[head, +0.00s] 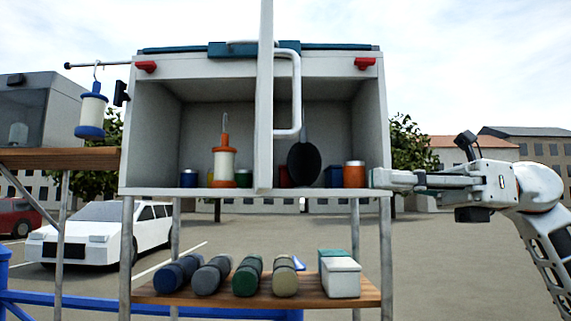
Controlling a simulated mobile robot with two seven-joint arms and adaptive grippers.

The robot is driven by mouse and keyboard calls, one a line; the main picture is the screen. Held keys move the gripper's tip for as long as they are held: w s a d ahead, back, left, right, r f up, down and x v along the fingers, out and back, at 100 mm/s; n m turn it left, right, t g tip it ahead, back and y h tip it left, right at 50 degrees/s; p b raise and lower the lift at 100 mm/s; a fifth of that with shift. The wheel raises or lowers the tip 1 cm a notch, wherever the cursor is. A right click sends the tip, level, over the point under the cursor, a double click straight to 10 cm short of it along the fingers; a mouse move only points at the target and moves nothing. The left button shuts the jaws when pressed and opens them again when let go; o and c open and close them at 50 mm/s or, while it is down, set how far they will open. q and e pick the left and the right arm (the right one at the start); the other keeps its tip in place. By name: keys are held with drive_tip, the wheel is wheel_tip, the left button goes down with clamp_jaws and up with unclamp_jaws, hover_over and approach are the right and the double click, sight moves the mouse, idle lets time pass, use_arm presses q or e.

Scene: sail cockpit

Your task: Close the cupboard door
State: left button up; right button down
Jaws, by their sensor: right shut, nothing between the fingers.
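The cupboard (371,120) is a pale grey box on metal legs, its front open to view. Its white door (265,100) stands open, seen nearly edge-on as a tall strip across the middle of the opening. A white bar handle (297,90) sticks out on the right side of the door. My right gripper (378,178) is shut and empty at the cupboard's lower right front corner, right of the door and apart from it. I cannot tell whether it touches the cupboard. My left gripper is out of view.
Inside stand an orange-and-white lantern (224,166), a black pan (304,164), an orange can (354,174) and other small cans. Rolls and a white box (340,278) lie on the wooden shelf (310,297) below. A blue-and-white lantern (91,112) hangs at left.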

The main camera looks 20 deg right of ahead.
drive_tip(key=a+r+t+h+p, duration=0.1)
drive_tip(key=a+p, duration=0.1)
drive_tip(key=a, duration=1.1)
drive_tip(key=shift+s+r+n, duration=0.4)
drive_tip(key=shift+a, duration=0.1)
